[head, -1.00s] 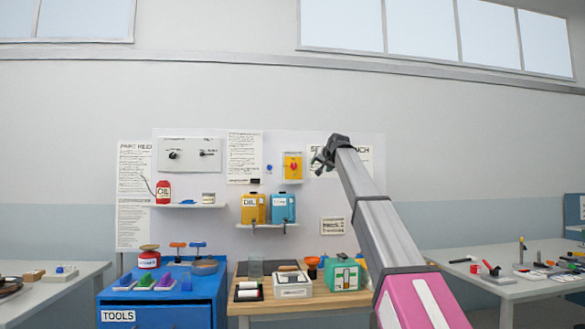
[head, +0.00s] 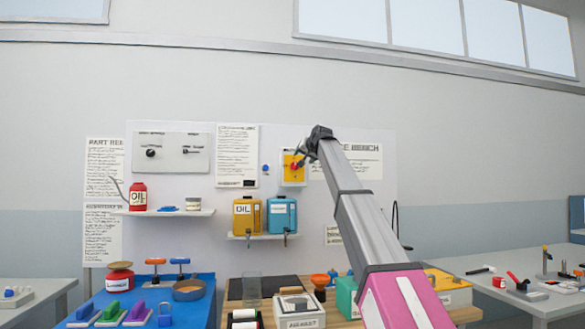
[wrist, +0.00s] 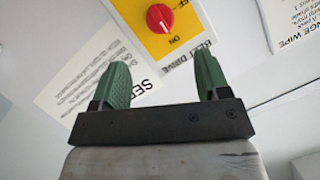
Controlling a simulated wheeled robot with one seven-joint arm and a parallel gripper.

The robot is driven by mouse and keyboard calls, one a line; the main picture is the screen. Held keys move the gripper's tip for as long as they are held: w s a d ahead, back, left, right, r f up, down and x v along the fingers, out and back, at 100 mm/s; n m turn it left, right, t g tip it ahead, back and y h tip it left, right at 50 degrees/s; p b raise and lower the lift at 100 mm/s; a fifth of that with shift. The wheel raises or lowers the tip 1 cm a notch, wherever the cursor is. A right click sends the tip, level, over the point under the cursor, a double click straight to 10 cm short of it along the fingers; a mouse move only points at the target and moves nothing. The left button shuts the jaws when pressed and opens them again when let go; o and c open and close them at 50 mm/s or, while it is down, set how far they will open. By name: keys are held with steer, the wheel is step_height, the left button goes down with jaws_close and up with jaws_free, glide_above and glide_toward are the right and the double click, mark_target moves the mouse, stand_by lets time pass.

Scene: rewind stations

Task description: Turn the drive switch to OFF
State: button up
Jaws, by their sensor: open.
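The drive switch is a red round knob (wrist: 160,18) on a yellow plate (wrist: 150,42) in the wrist view. A white mark on the knob points toward the "ON" label. "BELT DRIVE" is printed on the white panel beside the plate. In the head view the yellow plate (head: 288,170) is on the wall board, with the knob partly hidden by my gripper. My gripper (wrist: 162,78) is open and empty, its green fingers apart. The knob lies ahead of the gap between the fingers and is not touched in the wrist view.
A small blue knob (head: 265,168) sits left of the switch. A shelf with a yellow oil can (head: 247,216) and a blue can (head: 282,215) is below. A workbench with several items stands below.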

mark_target(296, 165)
steer(key=x, duration=1)
steer(key=shift+w+a+f, duration=0.1)
steer(key=shift+w+f, duration=0.05)
steer(key=shift+w, duration=0.2)
steer(key=c, duration=0.9)
